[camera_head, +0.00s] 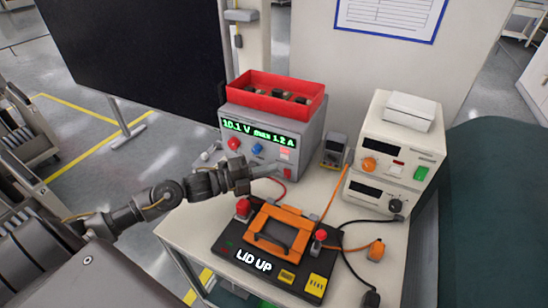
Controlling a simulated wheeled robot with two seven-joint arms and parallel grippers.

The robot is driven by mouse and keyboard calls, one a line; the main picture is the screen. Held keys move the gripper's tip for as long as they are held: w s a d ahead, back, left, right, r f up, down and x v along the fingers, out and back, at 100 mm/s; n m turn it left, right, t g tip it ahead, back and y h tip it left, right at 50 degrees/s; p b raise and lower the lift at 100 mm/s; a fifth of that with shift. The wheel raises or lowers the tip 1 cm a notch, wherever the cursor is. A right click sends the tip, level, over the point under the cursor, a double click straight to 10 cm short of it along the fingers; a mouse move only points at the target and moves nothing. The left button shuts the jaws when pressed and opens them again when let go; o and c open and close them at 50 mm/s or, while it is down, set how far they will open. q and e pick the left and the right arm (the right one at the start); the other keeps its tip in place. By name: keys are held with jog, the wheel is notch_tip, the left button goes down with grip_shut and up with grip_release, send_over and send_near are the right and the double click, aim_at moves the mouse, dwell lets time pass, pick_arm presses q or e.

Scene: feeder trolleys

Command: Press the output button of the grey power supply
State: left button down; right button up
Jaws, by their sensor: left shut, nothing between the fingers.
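The grey power supply (306,158) stands at the back of the white table, its front facing me. Its green display (263,133) reads about 10.1 V and 1.2 A. Below are a red knob (234,144), a blue knob (257,149), a pinkish button (284,154) and a red switch (288,173); the labels are too small to read. My left gripper (268,170) is shut and empty, in front of the lower right of the panel near the red switch. I cannot tell whether it touches. It covers part of the lower front. My right gripper is out of view.
A red bin (270,82) sits on the supply. A black fixture (228,245) with an orange frame (288,218) and "LID UP" sign lies in front. White instruments (405,135) stand right, beside a small grey meter (335,150). Cables cross the table's right side.

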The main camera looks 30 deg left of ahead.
aim_at(288, 159)
pick_arm(q)
jog(key=shift+w+a+p, duration=0.1)
jog(key=shift+w+p, duration=0.45)
jog(key=shift+w, duration=1.45)
